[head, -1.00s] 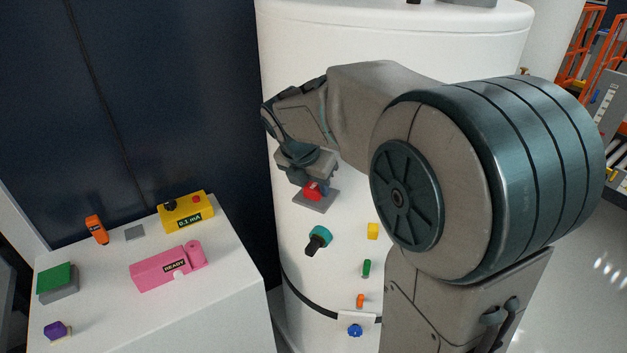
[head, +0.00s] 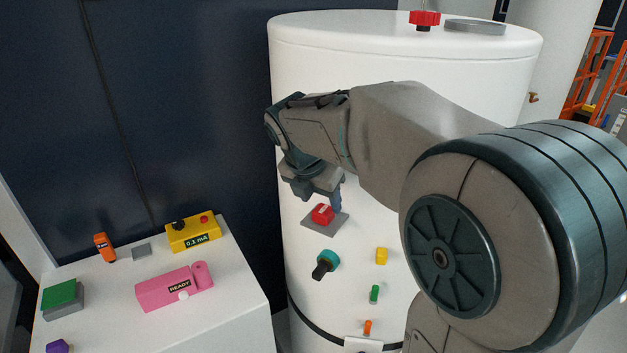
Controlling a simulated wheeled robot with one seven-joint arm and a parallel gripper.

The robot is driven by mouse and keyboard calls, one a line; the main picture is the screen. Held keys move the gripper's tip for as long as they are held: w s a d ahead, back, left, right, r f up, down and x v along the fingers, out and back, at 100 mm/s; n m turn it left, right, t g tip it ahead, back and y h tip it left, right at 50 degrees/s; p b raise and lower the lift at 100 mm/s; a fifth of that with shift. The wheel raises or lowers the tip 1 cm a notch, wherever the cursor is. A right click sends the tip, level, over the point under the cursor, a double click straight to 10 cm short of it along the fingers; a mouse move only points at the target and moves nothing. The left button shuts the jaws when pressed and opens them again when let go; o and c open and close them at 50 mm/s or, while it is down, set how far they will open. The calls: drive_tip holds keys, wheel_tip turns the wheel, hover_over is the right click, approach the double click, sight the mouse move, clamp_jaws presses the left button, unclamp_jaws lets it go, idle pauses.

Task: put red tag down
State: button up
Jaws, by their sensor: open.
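The red tag (head: 322,214) is a small red block resting on a grey square plate (head: 325,225) that juts from the side of the white tank (head: 420,65). My gripper (head: 318,200) is just above the red tag, pointing down. It is open, and one finger shows to the right of the tag. The other finger is hard to make out. The tag appears to sit on the plate, apart from the gripper's palm.
A white bench (head: 225,310) at left holds a yellow meter (head: 193,234), a pink device (head: 174,287), an orange item (head: 104,247) and a green-topped block (head: 62,297). A teal-and-black knob (head: 325,264) and small coloured pegs are on the tank below the plate. A red valve handle (head: 425,19) stands on top.

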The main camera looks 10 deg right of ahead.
drive_tip(key=v, duration=0.8)
drive_tip(key=s+d+f+m+y, duration=0.1)
drive_tip(key=s+f+m, duration=0.5)
drive_tip(key=s+m, duration=0.3)
drive_tip(key=s+d+f+m+y, duration=0.2)
drive_tip(key=s+f+m, duration=0.4)
drive_tip(key=m, duration=1.2)
drive_tip(key=shift+s+f+t, duration=0.3)
drive_tip(key=shift+s, duration=1.1)
drive_tip(key=shift+d+b, duration=0.1)
drive_tip(key=shift+b, duration=0.2)
drive_tip(key=shift+c, duration=0.3)
